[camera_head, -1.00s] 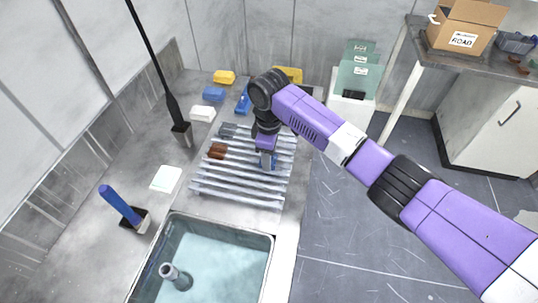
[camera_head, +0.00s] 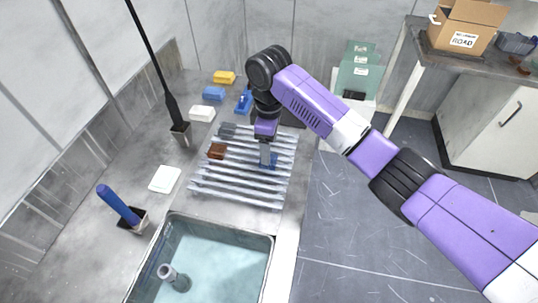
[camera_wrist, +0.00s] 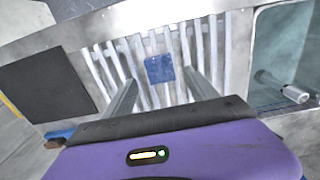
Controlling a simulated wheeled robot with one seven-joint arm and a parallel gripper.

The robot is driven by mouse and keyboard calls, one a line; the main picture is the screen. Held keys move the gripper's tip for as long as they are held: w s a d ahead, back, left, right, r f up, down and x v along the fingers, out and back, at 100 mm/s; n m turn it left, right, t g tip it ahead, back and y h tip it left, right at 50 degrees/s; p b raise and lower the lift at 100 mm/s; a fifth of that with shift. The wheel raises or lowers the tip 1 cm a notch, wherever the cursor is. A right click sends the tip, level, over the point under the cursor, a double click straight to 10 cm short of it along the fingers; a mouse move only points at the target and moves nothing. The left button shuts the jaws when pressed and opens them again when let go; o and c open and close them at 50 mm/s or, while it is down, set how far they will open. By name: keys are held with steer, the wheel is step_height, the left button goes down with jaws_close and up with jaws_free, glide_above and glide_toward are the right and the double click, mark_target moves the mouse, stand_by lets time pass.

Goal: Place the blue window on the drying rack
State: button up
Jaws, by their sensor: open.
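The blue window (camera_head: 272,160) is on the right part of the drying rack (camera_head: 235,190), a row of pale slats on the counter. In the wrist view the blue window (camera_wrist: 160,68) shows as a small blue square among the slats of the rack (camera_wrist: 215,45). My gripper (camera_head: 265,160) is above and beside it. The wrist view shows the fingers of my gripper (camera_wrist: 161,80) spread apart on either side of the blue square, with nothing held between them. In the head view my gripper partly covers the window.
A brown piece (camera_head: 217,151) and a grey piece (camera_head: 228,130) are on the rack's left side. A water basin (camera_head: 215,255) lies in front. Blue (camera_head: 213,93), white (camera_head: 202,113) and yellow (camera_head: 224,77) blocks stand behind. A dark panel (camera_wrist: 45,85) lies beside the rack.

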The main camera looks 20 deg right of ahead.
step_height(320, 180, up, 7)
steer(key=shift+b, duration=0.35)
stand_by(0.3)
